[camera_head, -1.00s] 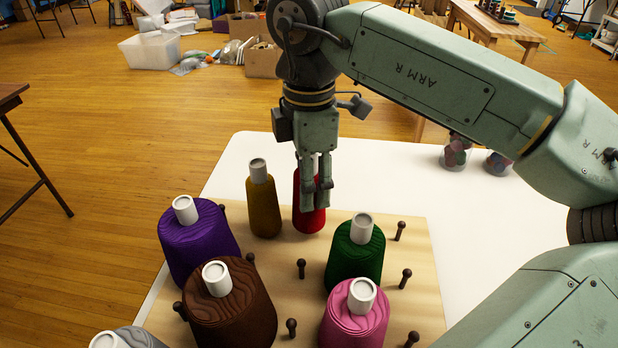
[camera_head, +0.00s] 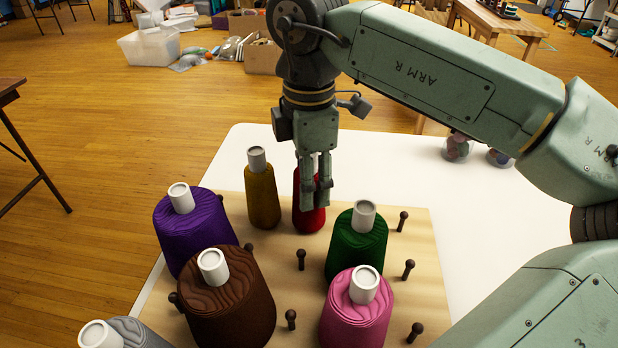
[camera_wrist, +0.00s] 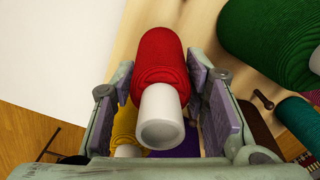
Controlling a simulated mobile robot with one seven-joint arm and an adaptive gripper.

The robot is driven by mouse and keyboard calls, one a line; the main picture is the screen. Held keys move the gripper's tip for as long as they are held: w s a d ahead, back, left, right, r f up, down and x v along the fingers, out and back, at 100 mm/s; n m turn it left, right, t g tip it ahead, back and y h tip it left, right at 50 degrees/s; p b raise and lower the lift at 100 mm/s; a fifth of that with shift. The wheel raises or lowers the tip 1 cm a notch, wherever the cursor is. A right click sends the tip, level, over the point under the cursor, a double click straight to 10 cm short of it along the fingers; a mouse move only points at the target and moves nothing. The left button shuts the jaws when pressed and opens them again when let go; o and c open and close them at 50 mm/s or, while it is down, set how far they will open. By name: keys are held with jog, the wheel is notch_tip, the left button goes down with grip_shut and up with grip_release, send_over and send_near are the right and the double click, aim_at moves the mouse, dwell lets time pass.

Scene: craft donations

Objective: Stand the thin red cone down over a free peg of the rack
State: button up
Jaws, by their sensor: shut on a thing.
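The thin red cone (camera_head: 302,217) has a white tube top, seen in the wrist view (camera_wrist: 160,55). My gripper (camera_head: 316,198) is shut on it, with one finger on each side in the wrist view (camera_wrist: 160,75). The cone is upright over the far part of the wooden rack (camera_head: 278,285). Its base is at or just above the board; I cannot tell which, nor whether a peg is under it. Bare dark pegs show at the middle (camera_head: 300,260), far right (camera_head: 403,220), right (camera_head: 408,270) and near right (camera_head: 415,331).
A thin mustard cone (camera_head: 263,200) stands close left of the red one. Wide purple (camera_head: 190,235), brown (camera_head: 230,305), green (camera_head: 357,245) and pink (camera_head: 355,315) cones fill other places. A grey cone (camera_head: 130,332) is near left.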

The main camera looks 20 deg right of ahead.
jog(key=shift+f, duration=0.15)
jog(key=o, duration=1.2)
jog(key=shift+o, duration=0.2)
